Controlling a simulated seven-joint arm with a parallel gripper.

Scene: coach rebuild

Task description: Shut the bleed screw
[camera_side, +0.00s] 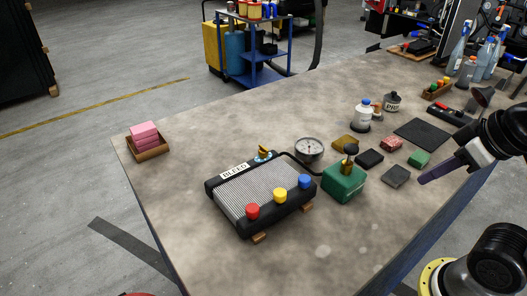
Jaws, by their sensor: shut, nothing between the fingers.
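A small radiator (266,200) with a ribbed grey face and black frame lies on wooden blocks in the middle of the table. A white label reading BLEED (235,171) sits on its far left edge. The yellow bleed screw (264,149) stands at the radiator's far corner, beside the label, on a blue and white patch. Whether it is open or shut is too small to tell. My gripper (424,180) is at the right, shut and empty, above the table's right side. It is well apart from the radiator and the screw.
A gauge (309,149) and a green box with a black knob (344,183) stand close right. Several small blocks lie beyond. Pink sponges (144,134) sit far left; the front left table is clear.

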